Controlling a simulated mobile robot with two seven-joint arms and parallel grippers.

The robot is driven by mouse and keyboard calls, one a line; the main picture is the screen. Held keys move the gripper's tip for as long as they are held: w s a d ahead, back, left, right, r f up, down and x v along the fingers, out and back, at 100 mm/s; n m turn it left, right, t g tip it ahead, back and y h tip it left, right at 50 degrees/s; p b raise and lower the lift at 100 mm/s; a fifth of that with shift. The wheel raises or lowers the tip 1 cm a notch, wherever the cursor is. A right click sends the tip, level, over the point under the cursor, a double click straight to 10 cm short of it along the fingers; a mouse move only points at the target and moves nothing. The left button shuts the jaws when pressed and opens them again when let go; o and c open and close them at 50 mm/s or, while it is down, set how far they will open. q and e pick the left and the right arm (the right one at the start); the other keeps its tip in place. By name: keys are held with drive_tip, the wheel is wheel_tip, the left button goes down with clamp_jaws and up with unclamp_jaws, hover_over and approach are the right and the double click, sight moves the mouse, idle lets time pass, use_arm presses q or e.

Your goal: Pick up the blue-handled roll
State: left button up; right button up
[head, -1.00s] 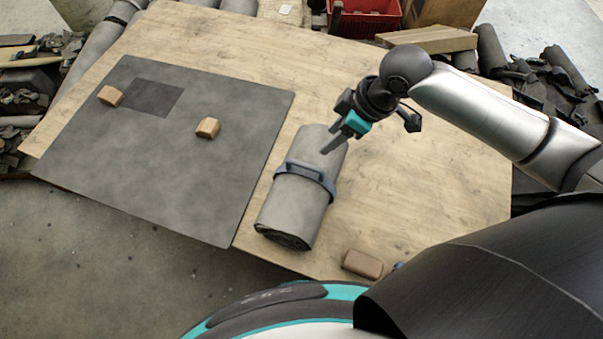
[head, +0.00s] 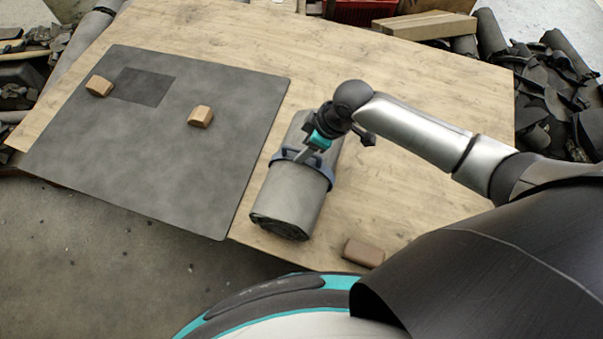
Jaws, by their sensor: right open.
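The blue-handled roll (head: 290,208) is a grey rolled sheet lying on the wooden table, right of the flat grey sheet. A dark blue band with a handle (head: 285,154) wraps around its middle. My right gripper (head: 303,157) is open and hangs over the roll, with its fingers at the handle. The gripper and wrist hide part of the band and the roll's far end. I cannot tell whether the fingers touch the handle or are around it. My left gripper is not in view.
The flat grey sheet (head: 150,160) with a darker patch (head: 143,87) covers the table's left part. Brown blocks lie on it at the left (head: 99,86) and right (head: 200,117). Another block (head: 363,253) lies near the front edge. The wooden table (head: 430,105) is clear behind my arm.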

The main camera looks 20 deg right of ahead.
drive_tip(key=shift+w+a+f, duration=0.1)
drive_tip(key=shift+a+f, duration=0.05)
drive_tip(key=shift+f, duration=0.25)
clamp_jaws()
idle(1.1)
